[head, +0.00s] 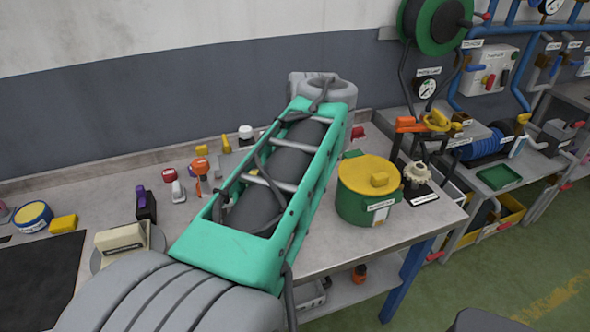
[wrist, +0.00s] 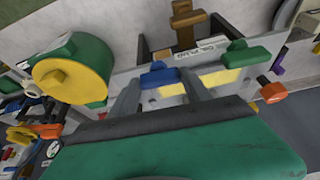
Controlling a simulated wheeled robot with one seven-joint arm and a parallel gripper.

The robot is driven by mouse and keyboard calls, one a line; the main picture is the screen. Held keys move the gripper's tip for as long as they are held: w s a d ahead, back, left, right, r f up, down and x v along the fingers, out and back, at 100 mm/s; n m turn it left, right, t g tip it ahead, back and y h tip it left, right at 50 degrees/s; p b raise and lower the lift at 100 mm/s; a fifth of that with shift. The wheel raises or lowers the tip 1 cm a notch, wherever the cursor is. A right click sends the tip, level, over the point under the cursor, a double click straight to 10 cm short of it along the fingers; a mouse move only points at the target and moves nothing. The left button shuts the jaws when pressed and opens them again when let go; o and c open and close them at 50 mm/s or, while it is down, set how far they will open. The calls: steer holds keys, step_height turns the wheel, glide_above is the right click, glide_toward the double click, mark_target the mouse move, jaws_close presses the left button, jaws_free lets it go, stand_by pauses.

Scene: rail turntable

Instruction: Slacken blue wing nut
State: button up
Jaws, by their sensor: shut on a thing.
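The blue wing nut (wrist: 158,76) shows in the wrist view, on a pale plate with a yellow area. My gripper (wrist: 162,80) has its two grey fingers on either side of it and is shut on it. The finger contact itself is only partly visible. A green wing nut (wrist: 248,54) sits to its right on the same fixture, apart from my fingers. A white label (wrist: 198,50) lies behind the two nuts; its text is too small to read. In the head view my own arm hides the gripper and the blue wing nut.
A green pot with a yellow lid (head: 367,190) stands right of my arm, near a small gear stand (head: 419,178). Orange-handled items (head: 201,166), a purple-and-black item (head: 146,205) and a cream block (head: 122,239) stand on the bench to the left. A brown post (wrist: 186,22) rises beyond the blue nut.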

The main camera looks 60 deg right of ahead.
steer(key=o, duration=1.4)
steer(key=shift+c, duration=0.2)
steer(key=p+v, duration=0.1)
steer(key=v, duration=0.7)
steer(key=shift+p, duration=0.3)
steer(key=shift+f, duration=0.1)
